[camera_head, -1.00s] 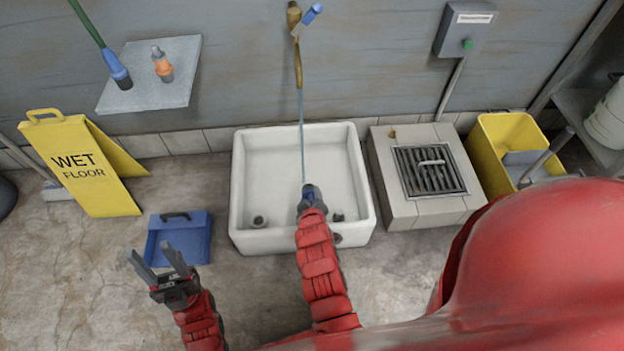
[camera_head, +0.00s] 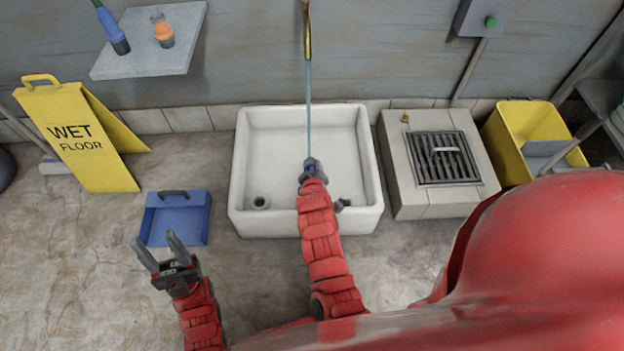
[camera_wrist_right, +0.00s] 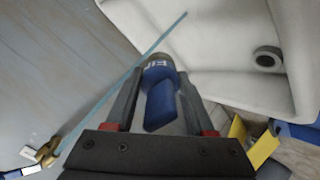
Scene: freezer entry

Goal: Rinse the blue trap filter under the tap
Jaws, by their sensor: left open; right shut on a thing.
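The blue trap filter (camera_wrist_right: 160,92) is between the fingers of my right gripper (camera_head: 311,165), which is shut on it. It has white lettering and a grey end; in the head view mostly the gripper hides it. The gripper is over the white sink (camera_head: 238,180). A thin water stream (camera_head: 309,105) runs down from the brass tap (camera_head: 307,38) to the filter's place in the head view. In the right wrist view the stream passes close beside the filter; I cannot tell whether it touches. My left gripper (camera_head: 156,243) is open and empty, left of the sink.
A blue dustpan-like tray (camera_head: 175,222) lies on the floor near my left gripper. A yellow wet-floor sign (camera_head: 80,140) stands left. A grated block (camera_head: 412,203) and a yellow bucket (camera_head: 508,160) are right of the sink. A wall shelf (camera_head: 130,50) holds connectors.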

